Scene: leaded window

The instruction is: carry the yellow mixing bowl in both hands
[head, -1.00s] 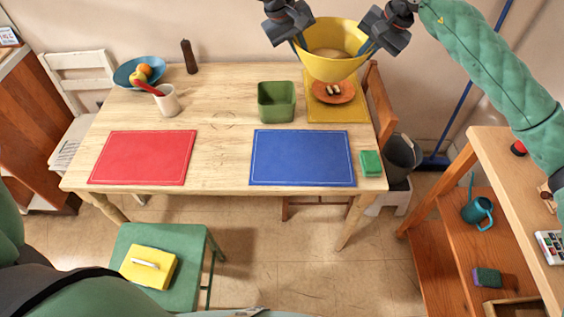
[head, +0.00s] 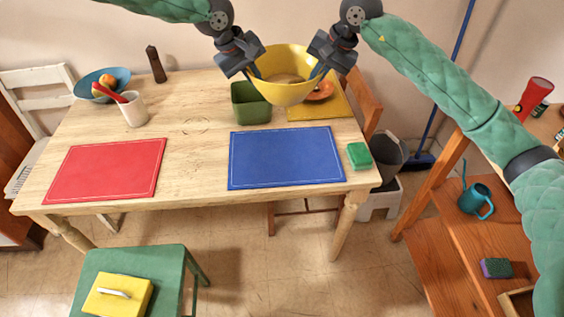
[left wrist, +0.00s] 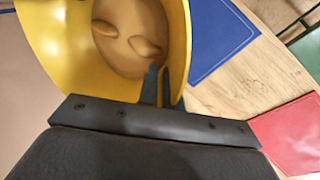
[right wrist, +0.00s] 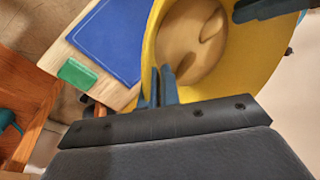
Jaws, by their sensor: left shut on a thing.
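The yellow mixing bowl (head: 283,92) is held upright in the air over the back right of the table, between my two grippers. Something tan with lumps lies inside it. My left gripper (head: 256,73) is shut on the bowl's left rim; the left wrist view shows its fingers (left wrist: 160,85) across the yellow wall (left wrist: 60,60). My right gripper (head: 317,71) is shut on the opposite rim; the right wrist view shows its fingers (right wrist: 162,85) close together at the rim. The bowl hides part of the yellow mat behind it.
A green container (head: 250,110) stands just left of and below the bowl in the picture. A yellow mat (head: 335,107) with an orange plate (head: 320,91) lies to the right. Blue (head: 285,158) and red (head: 105,170) mats lie in front. A green sponge (head: 359,156) sits near the right edge.

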